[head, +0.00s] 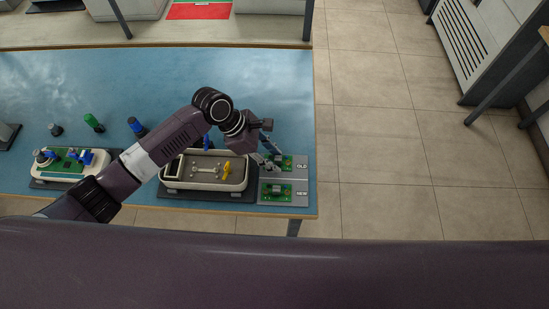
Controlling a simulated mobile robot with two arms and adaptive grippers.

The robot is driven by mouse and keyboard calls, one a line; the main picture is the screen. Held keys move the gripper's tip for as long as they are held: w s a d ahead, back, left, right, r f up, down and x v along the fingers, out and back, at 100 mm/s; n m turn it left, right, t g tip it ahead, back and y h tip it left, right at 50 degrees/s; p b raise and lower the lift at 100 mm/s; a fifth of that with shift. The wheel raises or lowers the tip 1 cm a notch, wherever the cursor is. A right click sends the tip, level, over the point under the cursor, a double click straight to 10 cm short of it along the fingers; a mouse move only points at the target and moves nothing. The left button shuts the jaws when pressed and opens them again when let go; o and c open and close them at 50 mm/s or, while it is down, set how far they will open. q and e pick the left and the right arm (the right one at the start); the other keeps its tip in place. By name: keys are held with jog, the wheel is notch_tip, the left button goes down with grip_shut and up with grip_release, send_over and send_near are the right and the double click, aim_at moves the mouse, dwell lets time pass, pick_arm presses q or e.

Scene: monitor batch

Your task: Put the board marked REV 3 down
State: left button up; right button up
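My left gripper (270,157) reaches down at the right end of the blue table, at the pad labelled OLD. A green circuit board (285,161) is at that pad, right by the fingertips and partly hidden by them. I cannot tell whether the fingers are closed on it or whether it touches the pad. A second green board (276,192) lies on the pad labelled NEW, just in front. The marking REV 3 is not readable on either board. My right gripper is not in view.
A cream tray (205,185) holding a wrench-like tool and a yellow part stands left of the pads (299,182). A cream fixture with a green board (68,162) is at the far left. The table's right edge is close to the pads.

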pick_arm(q)
jog(key=v, duration=1.1)
jog(key=shift+b, duration=0.35)
jog(key=shift+s+r, duration=0.1)
